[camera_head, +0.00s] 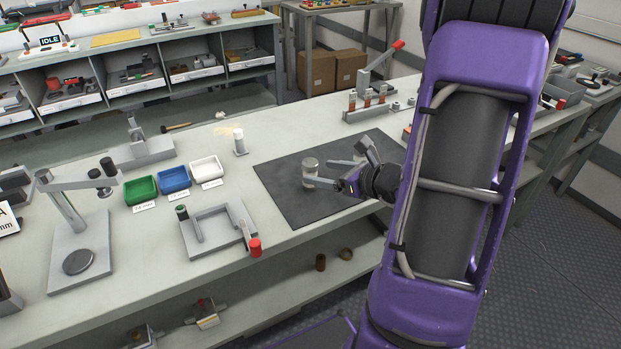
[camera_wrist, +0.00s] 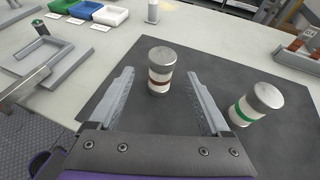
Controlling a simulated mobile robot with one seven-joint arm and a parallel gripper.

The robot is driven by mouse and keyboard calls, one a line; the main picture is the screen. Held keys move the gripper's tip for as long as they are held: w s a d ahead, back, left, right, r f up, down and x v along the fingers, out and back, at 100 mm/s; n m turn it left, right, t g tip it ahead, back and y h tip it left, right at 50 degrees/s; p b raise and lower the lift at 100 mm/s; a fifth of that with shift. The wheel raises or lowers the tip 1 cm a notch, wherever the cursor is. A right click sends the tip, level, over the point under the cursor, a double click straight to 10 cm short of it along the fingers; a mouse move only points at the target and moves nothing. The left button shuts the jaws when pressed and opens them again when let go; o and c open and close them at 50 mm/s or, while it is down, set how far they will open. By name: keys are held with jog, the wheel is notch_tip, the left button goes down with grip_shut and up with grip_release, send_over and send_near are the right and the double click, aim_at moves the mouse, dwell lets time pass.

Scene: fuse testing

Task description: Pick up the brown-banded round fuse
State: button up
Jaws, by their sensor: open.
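The brown-banded round fuse (camera_wrist: 160,72), a pale cylinder with silver caps, stands upright on a dark mat (camera_wrist: 130,62). It also shows in the head view (camera_head: 310,166), where the band cannot be made out. My gripper (camera_wrist: 160,78) is open, one finger on each side of this fuse near the fingertips, with gaps visible on both sides. In the head view my gripper (camera_head: 318,172) is low over the mat, pointing left. A green-banded fuse (camera_wrist: 255,105) stands on the mat outside the right finger.
Green (camera_head: 141,190), blue (camera_head: 174,180) and white (camera_head: 206,171) trays sit left of the mat, near a white cylinder (camera_head: 239,142). A grey fixture (camera_head: 215,230) lies in front of them. A lever device (camera_head: 375,95) stands behind the mat.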

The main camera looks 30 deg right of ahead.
aim_at(308, 188)
jog(key=x, duration=0.8)
jog(key=shift+w+b, duration=0.15)
jog(key=shift+b, duration=0.25)
grip_shut()
